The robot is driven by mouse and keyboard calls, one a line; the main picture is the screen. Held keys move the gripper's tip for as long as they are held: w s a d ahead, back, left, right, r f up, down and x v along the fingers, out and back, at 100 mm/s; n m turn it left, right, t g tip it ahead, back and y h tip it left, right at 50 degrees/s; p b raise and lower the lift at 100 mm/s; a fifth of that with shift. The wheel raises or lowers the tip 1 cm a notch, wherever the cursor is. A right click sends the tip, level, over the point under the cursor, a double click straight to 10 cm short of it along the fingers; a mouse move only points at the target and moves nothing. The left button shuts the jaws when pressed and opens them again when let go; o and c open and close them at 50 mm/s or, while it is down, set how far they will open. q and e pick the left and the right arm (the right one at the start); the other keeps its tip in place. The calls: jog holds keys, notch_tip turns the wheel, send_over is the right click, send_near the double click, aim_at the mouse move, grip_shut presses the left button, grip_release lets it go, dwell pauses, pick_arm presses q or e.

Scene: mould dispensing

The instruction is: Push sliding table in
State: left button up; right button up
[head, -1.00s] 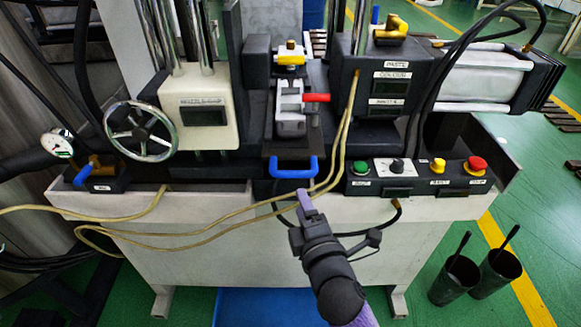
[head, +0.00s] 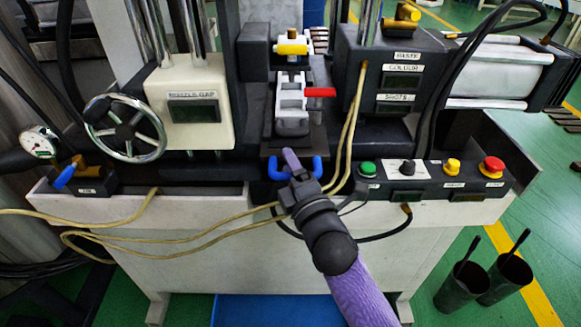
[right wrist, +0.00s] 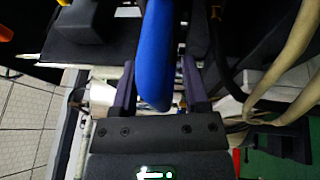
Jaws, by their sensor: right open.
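The sliding table (head: 314,141) is a dark plate in the middle of the machine. Its blue handle (head: 317,168) sticks out at the front edge. A white and grey mould (head: 291,100) with a red lever (head: 320,92) stands on the table. My right gripper (head: 292,162) is at the handle and covers its middle. In the right wrist view the blue handle (right wrist: 155,55) lies between the two spread fingers of my right gripper (right wrist: 159,84), with gaps on both sides. My left gripper is not in view.
Yellowish hoses (head: 347,130) hang just right of the handle. A handwheel (head: 125,131) is at the left. A control box (head: 430,181) with coloured buttons is at the right. Two dark cups (head: 460,288) stand on the green floor. Space in front of the machine is free.

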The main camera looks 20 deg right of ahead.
grip_shut()
dwell(1.3)
